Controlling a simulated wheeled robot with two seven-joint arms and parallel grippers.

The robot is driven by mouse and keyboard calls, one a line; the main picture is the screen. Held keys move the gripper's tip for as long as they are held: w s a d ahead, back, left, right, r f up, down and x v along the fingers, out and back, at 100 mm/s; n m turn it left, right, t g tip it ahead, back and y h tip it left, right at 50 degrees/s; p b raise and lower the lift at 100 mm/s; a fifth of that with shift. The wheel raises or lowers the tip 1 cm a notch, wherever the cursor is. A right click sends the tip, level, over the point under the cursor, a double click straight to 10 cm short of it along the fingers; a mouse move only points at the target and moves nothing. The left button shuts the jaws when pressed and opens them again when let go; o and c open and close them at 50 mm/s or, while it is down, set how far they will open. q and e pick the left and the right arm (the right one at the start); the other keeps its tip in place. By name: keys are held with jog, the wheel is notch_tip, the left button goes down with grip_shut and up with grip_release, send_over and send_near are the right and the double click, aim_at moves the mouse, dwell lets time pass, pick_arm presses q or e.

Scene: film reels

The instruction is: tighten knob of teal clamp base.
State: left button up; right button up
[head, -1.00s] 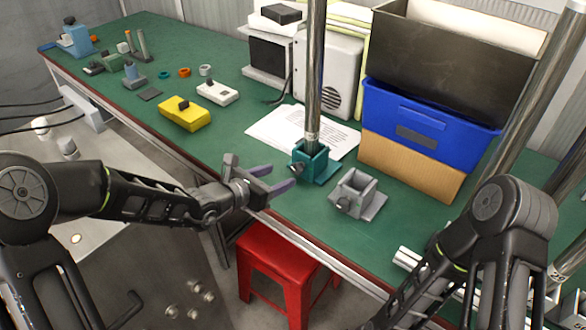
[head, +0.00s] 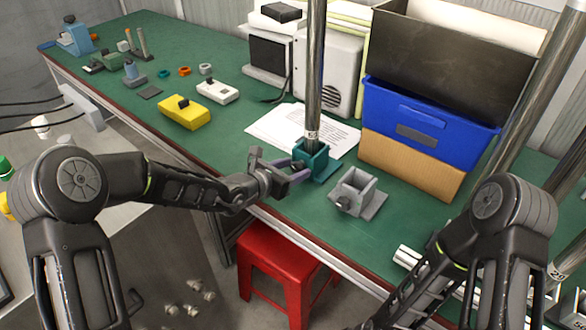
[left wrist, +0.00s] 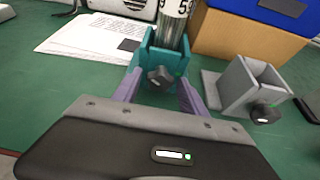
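The teal clamp base (head: 319,167) stands on the green bench with a shiny metal pole (head: 316,70) upright in its socket. In the left wrist view its dark knob (left wrist: 160,77) faces my gripper and the teal walls (left wrist: 150,54) rise behind it. My left gripper (head: 294,169) is at the front-left of the base, its purple fingers open. In the left wrist view one finger lies on each side of the knob, with a visible gap to it. My right arm (head: 480,240) shows at the right, but its gripper is out of view.
A grey clamp base (head: 358,193) with a dark knob stands empty just right of the teal one. White paper (head: 275,128) lies behind. A blue bin (head: 425,120) sits on a cardboard box (head: 405,163). A red stool (head: 275,255) stands below the bench edge.

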pick_arm(q)
grip_shut()
dwell(0.3)
jog(key=shift+f+b, duration=0.1)
jog(key=shift+b, duration=0.55)
jog(key=m+b, duration=0.1)
jog(key=b, duration=0.2)
jog(key=m+t+y+b, duration=0.1)
jog(key=b, duration=0.2)
jog(key=shift+s+d+f+m, duration=0.15)
jog(key=shift+d+m, duration=0.1)
jog(key=shift+m, duration=0.15)
jog(key=shift+m+t+y+b, duration=0.3)
jog(key=shift+m+b, duration=0.1)
jog(key=shift+b, duration=0.3)
jog(key=shift+r+m+t+y, duration=0.2)
jog(key=shift+m+t+y, duration=0.15)
jog(key=shift+m, duration=0.25)
jog(key=shift+b, duration=0.3)
jog(key=shift+a, duration=0.1)
